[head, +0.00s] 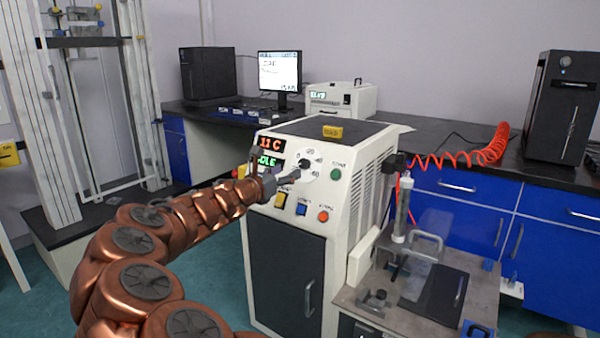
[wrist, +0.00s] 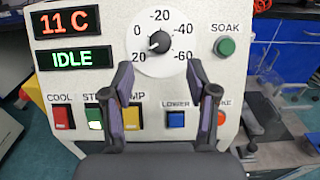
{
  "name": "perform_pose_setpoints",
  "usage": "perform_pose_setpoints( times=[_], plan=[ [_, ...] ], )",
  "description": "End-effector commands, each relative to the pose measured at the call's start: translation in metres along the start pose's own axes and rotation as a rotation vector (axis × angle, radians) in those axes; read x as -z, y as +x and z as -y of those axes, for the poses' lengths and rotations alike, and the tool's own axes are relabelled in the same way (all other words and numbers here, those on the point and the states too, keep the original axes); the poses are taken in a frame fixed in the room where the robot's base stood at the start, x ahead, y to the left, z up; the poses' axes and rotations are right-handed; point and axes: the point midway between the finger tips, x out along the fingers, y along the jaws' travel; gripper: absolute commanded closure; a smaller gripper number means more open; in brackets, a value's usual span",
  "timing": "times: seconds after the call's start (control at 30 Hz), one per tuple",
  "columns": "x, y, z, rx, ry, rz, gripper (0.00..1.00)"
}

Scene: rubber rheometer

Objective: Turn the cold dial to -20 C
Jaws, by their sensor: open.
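The cold dial (wrist: 160,41) is a dark knob on a round white scale, marked 20, 0, -20, -40 and -60. Its pale pointer mark seems to face lower left, between 20 and 0. The dial also shows at the top of the machine's front panel in the head view (head: 306,164). My gripper (wrist: 168,85) is open and empty. Its two fingers are spread wide below the dial in the wrist view, and no contact with the knob shows. In the head view my gripper (head: 287,178) reaches the panel close to the dial.
Displays read 11 C (wrist: 68,22) and IDLE (wrist: 72,60). A green SOAK button (wrist: 226,46), red COOL switch (wrist: 63,117) and blue LOWER button (wrist: 176,120) surround the dial. My fingers partly cover other switches. A metal bench (head: 360,300) stands right of the white machine.

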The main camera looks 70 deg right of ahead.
Motion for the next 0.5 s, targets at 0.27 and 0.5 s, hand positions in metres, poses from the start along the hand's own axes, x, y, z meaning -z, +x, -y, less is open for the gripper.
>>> perform_pose_setpoints(
  times=[0.27,0.5],
  plan=[
    [0.002,0.031,0.0,0.002,0.005,-0.003,0.42],
    [0.001,0.058,0.0,0.002,0.006,-0.001,0.42]
  ],
)
